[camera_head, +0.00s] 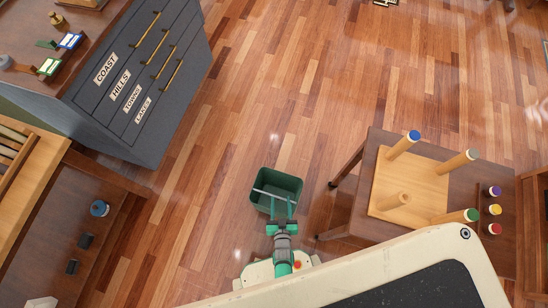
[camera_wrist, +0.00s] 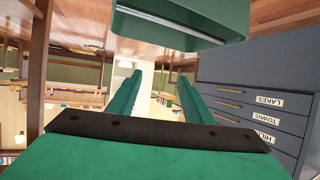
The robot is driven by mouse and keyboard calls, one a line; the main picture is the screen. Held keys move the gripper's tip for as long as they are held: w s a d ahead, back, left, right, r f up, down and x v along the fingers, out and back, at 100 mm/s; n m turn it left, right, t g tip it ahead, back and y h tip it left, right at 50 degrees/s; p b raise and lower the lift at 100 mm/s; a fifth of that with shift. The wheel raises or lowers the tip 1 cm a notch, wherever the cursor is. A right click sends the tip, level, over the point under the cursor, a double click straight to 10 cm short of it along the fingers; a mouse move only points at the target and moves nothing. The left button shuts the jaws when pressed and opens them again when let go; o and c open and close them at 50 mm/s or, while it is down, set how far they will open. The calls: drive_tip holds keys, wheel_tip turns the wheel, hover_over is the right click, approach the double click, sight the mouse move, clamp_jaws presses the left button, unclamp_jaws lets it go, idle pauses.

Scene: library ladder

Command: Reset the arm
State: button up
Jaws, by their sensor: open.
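My gripper (camera_head: 283,207) is at the lower middle of the head view, its two green fingers spread apart with nothing seen between them. It also shows in the wrist view (camera_wrist: 160,76), with both fingers reaching away and a gap between them. A dark green bin (camera_head: 262,181) with a thin pale bar across it is just beyond the fingertips in the head view. The bin (camera_wrist: 180,22) fills the top of the wrist view. The fingertips overlap the bin's near side in the head view; I cannot tell whether they touch it.
A grey cabinet with labelled drawers (camera_head: 190,75) stands at upper left. A desk with a blue round item (camera_head: 99,208) is at left. Wood floor (camera_head: 290,90) beyond the bin is clear.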

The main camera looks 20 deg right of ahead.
drive_tip(key=shift+s+a, duration=0.15)
drive_tip(key=shift+a, duration=0.05)
drive_tip(key=shift+s+d, duration=0.1)
drive_tip(key=shift+d, duration=0.1)
drive_tip(key=shift+r, duration=0.1)
drive_tip(key=s+a+r+n+y, duration=0.1)
drive_tip(key=s+a+r, duration=0.2)
drive_tip(key=r, duration=1.2)
drive_tip(key=s+a+r+n+t+y, duration=0.1)
drive_tip(key=s+a+r, duration=0.3)
drive_tip(key=r, duration=1.1)
drive_tip(key=s+a+r+n+t+y, duration=0.1)
drive_tip(key=s+a+r, duration=0.2)
drive_tip(key=r, duration=1.3)
drive_tip(key=shift+s+a, duration=0.15)
drive_tip(key=shift+s, duration=0.25)
drive_tip(key=shift+r, duration=0.1)
drive_tip(key=c, duration=0.4)
drive_tip(key=shift+s, duration=0.1)
